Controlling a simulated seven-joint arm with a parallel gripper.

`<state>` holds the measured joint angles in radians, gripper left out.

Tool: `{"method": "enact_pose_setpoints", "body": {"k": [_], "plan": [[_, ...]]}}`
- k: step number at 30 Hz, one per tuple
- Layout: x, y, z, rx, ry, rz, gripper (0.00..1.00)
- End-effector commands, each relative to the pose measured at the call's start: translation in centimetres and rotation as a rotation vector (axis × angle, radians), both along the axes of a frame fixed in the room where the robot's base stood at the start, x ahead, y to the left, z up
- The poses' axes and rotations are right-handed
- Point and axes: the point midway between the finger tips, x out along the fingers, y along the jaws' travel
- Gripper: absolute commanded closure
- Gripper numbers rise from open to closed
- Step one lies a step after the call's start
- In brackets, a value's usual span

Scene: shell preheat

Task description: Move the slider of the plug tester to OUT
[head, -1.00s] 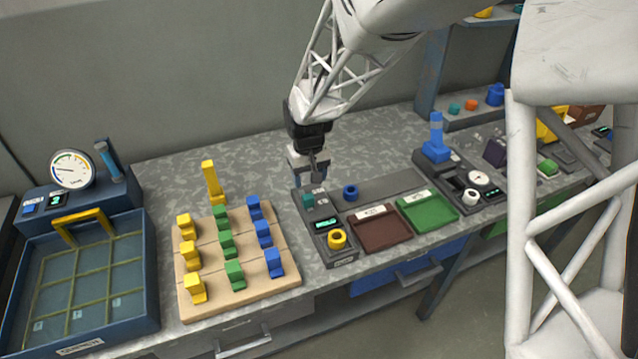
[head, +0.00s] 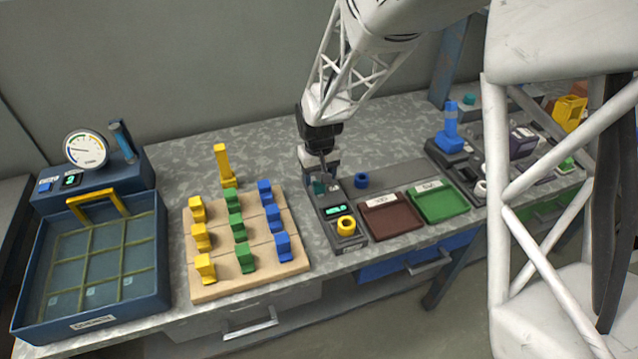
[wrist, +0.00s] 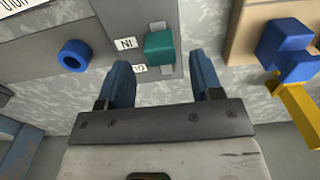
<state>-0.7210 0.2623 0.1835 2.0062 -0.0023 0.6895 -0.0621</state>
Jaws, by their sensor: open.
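The plug tester (head: 349,240) is a grey box with a lit green display and a yellow ring on its front part. Its teal slider (wrist: 160,46) shows in the wrist view, level with the IN label (wrist: 125,43). The OUT label (wrist: 138,69) lies nearer my gripper's palm in that picture. My gripper (wrist: 161,62) is open, with one blue finger to each side of the slider's line, tips near its edge. In the head view my gripper (head: 319,180) is over the tester's rear end and partly hides the slider. I cannot tell the exact height gap.
A wooden board (head: 213,283) with yellow, green and blue blocks stands left. A yellow upright piece (head: 223,165) stands behind it.

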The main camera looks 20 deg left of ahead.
Motion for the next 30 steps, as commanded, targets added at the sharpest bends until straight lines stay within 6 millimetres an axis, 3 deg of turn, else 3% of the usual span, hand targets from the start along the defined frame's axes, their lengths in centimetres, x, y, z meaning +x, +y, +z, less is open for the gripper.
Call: {"method": "enact_pose_setpoints", "body": {"k": [9,21,23,30], "plan": [[0.0,0.0,-3.0,-0.001,-0.001,0.000,0.40],[0.0,0.0,-3.5,0.000,-0.001,0.000,0.40],[0.0,0.0,-3.5,0.000,-0.001,0.000,0.47],[0.0,0.0,-3.5,0.000,-0.001,0.000,0.83]]}}
